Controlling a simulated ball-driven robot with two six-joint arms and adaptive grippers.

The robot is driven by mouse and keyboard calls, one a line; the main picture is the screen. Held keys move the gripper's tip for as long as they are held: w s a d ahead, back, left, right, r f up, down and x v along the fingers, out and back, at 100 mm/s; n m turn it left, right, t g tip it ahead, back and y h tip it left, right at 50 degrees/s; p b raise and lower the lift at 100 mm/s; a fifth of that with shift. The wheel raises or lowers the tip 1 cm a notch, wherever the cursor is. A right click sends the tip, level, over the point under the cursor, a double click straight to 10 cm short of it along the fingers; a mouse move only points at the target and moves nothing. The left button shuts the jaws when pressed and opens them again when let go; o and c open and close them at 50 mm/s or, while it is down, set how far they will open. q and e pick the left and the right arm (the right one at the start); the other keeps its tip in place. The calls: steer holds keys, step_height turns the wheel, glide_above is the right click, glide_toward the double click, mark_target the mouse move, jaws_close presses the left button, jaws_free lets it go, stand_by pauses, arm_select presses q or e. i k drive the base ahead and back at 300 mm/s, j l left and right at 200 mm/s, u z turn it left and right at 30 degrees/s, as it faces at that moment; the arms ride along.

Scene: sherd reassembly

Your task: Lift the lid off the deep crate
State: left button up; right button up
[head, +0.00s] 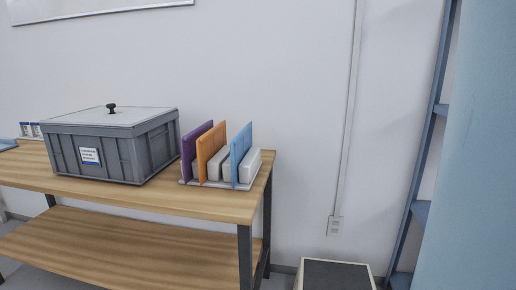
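The deep crate (151,150) is grey plastic with ribbed walls and a white and blue label on its front. It stands upright on the wooden table at the left. Its pale flat lid (75,118) lies on top and covers the opening, with a black knob (111,108) near the middle. The inside of the crate is hidden. Neither of my grippers shows in the head view.
A rack (214,184) with purple, orange and blue dividers stands right of the crate, near the table's (165,196) right end. Small blue-and-white containers (30,129) sit left of it. A dark-topped box (336,275) and a blue shelf frame (425,150) are at the right.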

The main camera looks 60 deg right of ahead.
mark_target(112, 115)
steer(key=z, duration=1.35)
